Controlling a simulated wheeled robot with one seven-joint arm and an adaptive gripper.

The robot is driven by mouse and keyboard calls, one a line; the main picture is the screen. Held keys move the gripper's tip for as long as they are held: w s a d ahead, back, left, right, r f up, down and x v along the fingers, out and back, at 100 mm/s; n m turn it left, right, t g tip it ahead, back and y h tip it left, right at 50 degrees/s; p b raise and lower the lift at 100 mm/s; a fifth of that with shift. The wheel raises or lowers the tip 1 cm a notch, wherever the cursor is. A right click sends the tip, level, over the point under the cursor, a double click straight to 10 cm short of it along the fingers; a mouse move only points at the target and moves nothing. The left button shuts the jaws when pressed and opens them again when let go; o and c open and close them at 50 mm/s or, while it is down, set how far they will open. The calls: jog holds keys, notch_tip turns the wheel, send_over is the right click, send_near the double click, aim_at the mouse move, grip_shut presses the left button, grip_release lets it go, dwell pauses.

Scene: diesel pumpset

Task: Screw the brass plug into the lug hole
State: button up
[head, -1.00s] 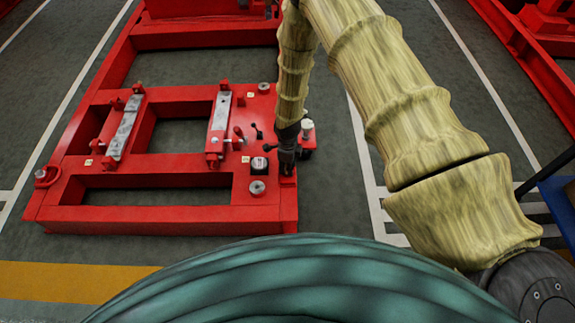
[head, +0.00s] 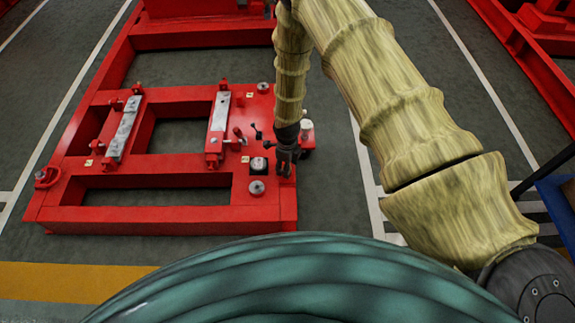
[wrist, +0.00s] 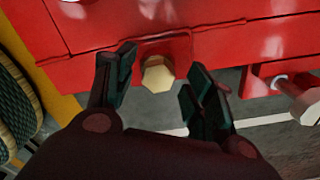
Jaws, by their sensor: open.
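The brass plug (wrist: 157,74) shows its hex head in the wrist view, against a red lug (wrist: 165,46) at the edge of the red frame. The plug hides the lug hole, and how deep it sits I cannot tell. My gripper (wrist: 158,68) is open, its two dark fingers on either side of the plug with a gap to each. In the head view my gripper (head: 286,166) is at the near right corner of the red frame (head: 200,216); the plug cannot be made out there.
A pale cylinder on a red bracket (head: 306,127) stands right of my gripper; it also shows in the wrist view (wrist: 304,106).

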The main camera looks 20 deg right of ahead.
notch_tip(320, 180, up, 12)
dwell(0.7)
jog(key=s+d+f+n, duration=0.1)
jog(key=s+f+n, duration=0.1)
jog(key=s+n, duration=0.85)
jog(key=s+d+f+n, duration=0.1)
jog(key=s+f+n, duration=0.2)
jog(key=s+n, duration=0.75)
jog(key=s+d+f+n, duration=0.15)
jog(key=s+n, duration=0.35)
jog(key=s, duration=1.1)
notch_tip(320, 180, up, 29)
jog(key=p, duration=2.9)
jog(key=shift+w, duration=0.2)
jog(key=shift+a, duration=0.1)
